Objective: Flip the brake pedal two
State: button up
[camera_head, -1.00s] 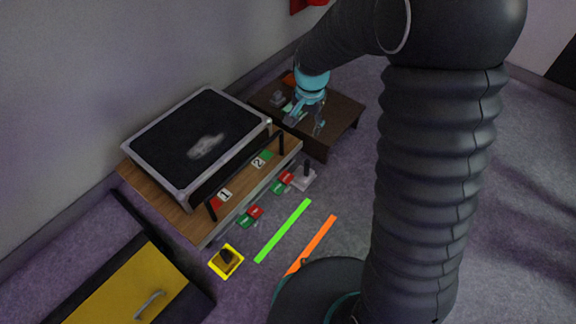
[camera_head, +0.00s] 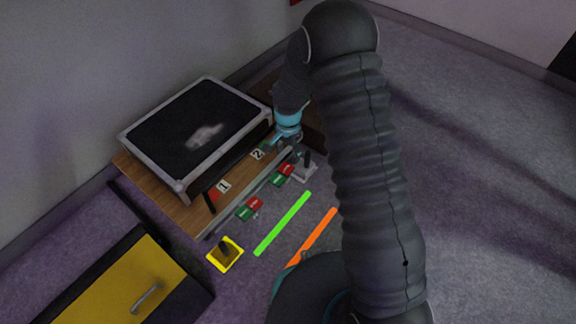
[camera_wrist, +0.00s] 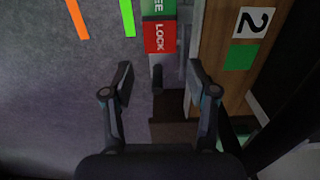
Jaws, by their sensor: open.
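A dark upright lever (camera_head: 307,158) on a pale base stands at the front right corner of the wooden platform, beside the label 2 end; I take it as brake pedal two. In the wrist view the dark lever (camera_wrist: 157,82) shows between the fingers, just past the red LOCK plate (camera_wrist: 160,38). My gripper (camera_wrist: 158,74) is open, with one finger on each side of the lever in the picture; I cannot tell whether it touches. In the head view my gripper (camera_head: 290,150) is close to the lever and partly hides it.
The wooden platform (camera_head: 150,178) carries a large black case (camera_head: 190,130) and the number 2 label (camera_head: 257,154). A yellow-based dark pedal (camera_head: 226,253) stands at the near left end. Green (camera_head: 283,223) and orange (camera_head: 312,238) floor strips lie in front. A yellow cabinet (camera_head: 125,285) is lower left.

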aim_at(289, 165)
notch_tip(289, 165, down, 7)
jog(key=shift+f+b, duration=0.1)
jog(key=shift+b, duration=0.3)
jog(key=c, duration=0.9)
jog(key=shift+w+d+f+g+y+p, duration=0.15)
jog(key=shift+g+y+p, duration=0.2)
jog(key=shift+g, duration=0.15)
jog(key=shift+w+d+f+g+y+b, duration=0.1)
jog(key=shift+f+g+y+b, duration=0.3)
jog(key=shift+g, duration=0.2)
jog(key=shift+f+g+y, duration=0.2)
jog(key=shift+g+y, duration=0.4)
jog(key=shift+y, duration=0.05)
